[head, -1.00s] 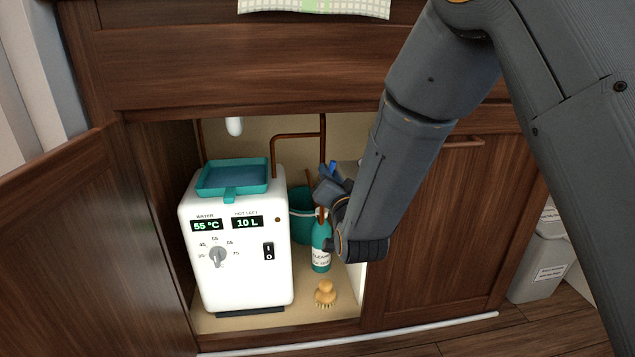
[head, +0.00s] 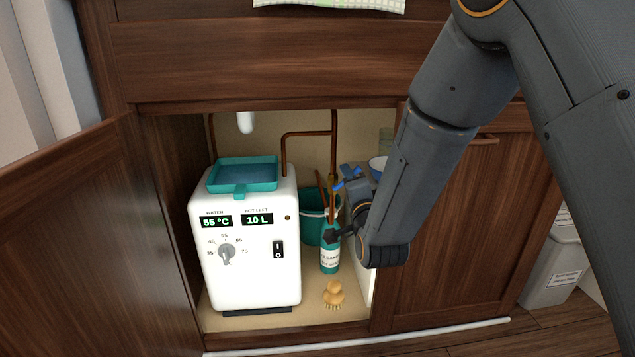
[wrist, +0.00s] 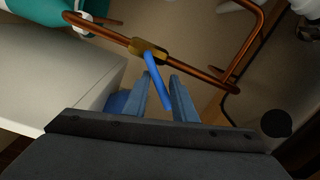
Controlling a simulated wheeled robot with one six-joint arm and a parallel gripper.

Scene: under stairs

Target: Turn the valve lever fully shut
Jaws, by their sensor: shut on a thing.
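The valve has a brass body (wrist: 150,50) on a copper pipe (wrist: 105,34) in the wrist view. Its blue lever (wrist: 155,72) sticks out from the body at a slant to the pipe. My gripper (wrist: 160,82) has its two pale blue fingers on either side of the lever and is shut on it. In the head view my gripper (head: 346,187) reaches into the open cabinet beside the upright pipe, with the brass valve body (head: 331,182) just left of it. My arm and wrist hide part of the lever there.
A white water heater (head: 250,260) with a teal tray (head: 243,175) stands left. A teal bucket (head: 312,228), a cleaner bottle (head: 330,258) and a brush (head: 333,294) are close below my gripper. A cabinet door (head: 80,240) stands open at left; the right door (head: 455,240) is closed.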

